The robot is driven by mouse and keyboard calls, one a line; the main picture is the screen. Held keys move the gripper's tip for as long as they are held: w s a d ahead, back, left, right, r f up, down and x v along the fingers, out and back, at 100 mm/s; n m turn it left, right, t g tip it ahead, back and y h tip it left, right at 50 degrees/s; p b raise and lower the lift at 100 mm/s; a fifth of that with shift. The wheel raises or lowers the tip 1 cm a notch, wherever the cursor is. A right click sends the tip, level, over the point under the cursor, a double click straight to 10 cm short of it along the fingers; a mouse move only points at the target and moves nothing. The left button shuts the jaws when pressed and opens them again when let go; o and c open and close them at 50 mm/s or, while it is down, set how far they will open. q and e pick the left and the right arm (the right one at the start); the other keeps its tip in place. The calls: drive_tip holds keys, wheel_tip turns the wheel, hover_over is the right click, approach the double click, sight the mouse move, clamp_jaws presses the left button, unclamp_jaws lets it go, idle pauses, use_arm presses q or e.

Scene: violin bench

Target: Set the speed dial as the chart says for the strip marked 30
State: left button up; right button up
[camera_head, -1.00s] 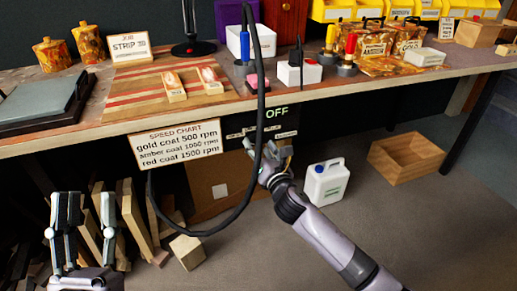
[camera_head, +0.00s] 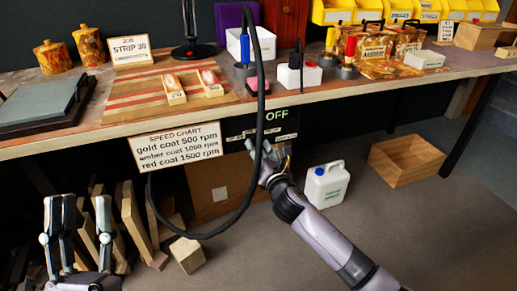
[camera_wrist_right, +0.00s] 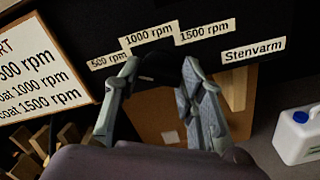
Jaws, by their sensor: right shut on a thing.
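The speed chart (camera_head: 175,147) on the bench front reads gold coat 500 rpm, amber coat 1000 rpm, red coat 1500 rpm. The job card (camera_head: 128,49) reads STRIP 30. Two small wooden strips with oval coated patches, a left one (camera_head: 174,91) and a right one (camera_head: 210,84), lie on the striped board; their marks are too small to read. The dark speed dial (camera_wrist_right: 160,66) is mostly hidden between the fingers of my right gripper (camera_wrist_right: 160,75), below the 1000 rpm label (camera_wrist_right: 149,34). My right gripper also shows in the head view (camera_head: 268,150). My left gripper (camera_head: 85,203) is open and empty.
The display above the dial reads OFF (camera_head: 277,115). A black cable (camera_head: 260,70) hangs in front of the bench and passes my right gripper. A white jug (camera_head: 326,184) and a wooden crate (camera_head: 406,161) stand on the floor. Wood offcuts lean below the bench at left.

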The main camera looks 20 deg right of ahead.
drive_tip(key=shift+c, duration=1.2)
use_arm(q)
drive_tip(key=shift+w, duration=0.15)
